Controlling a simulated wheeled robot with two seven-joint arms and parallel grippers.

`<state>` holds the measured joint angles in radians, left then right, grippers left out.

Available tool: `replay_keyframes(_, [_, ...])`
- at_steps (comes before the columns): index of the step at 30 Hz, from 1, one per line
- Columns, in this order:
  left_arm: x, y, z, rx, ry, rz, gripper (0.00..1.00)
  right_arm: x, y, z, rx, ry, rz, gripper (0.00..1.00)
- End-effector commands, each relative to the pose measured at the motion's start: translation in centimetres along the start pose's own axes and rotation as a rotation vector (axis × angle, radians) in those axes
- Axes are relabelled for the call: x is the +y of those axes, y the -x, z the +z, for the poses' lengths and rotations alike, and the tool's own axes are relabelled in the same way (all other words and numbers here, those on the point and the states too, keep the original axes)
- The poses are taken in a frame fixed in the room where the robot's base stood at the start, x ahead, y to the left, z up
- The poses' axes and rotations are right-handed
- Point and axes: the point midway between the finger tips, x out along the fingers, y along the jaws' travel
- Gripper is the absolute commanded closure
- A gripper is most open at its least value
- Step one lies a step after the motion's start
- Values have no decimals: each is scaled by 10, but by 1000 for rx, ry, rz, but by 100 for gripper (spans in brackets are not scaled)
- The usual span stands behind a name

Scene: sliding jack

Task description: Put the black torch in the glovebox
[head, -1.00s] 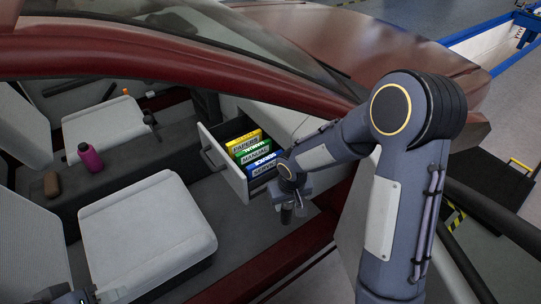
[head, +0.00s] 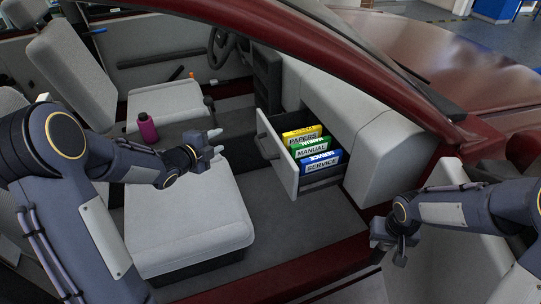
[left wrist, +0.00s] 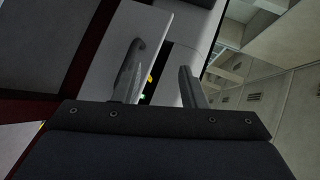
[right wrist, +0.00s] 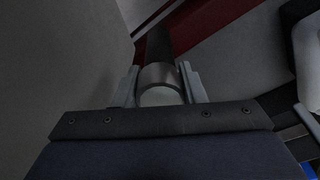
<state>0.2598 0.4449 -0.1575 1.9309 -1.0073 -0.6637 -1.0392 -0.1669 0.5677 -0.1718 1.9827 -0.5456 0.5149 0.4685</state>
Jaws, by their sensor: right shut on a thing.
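The glovebox (head: 278,165) is a grey drawer pulled open below the dashboard, holding yellow, green and blue folders (head: 313,150). My right gripper (head: 392,252) is at the lower right, outside the car and apart from the glovebox. In the right wrist view it is shut on the black torch (right wrist: 160,76), a dark cylinder with a metallic, pale end between the fingers. The torch is hard to make out in the head view. My left gripper (head: 221,147) is open and empty above the near seat, left of the glovebox; its spread fingers show in the left wrist view (left wrist: 162,68).
A magenta bottle (head: 147,128) stands on the console behind my left arm. The near seat (head: 190,225) lies under my left gripper. The red car frame (head: 375,75) arches above the glovebox. The floor in front of the glovebox (head: 300,235) is clear.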

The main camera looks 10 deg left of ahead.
Motion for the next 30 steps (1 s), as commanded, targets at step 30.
replay_keyframes(30, [66,-138,-59,290,-307,-104,62,0,-13,2,1,0,0,89])
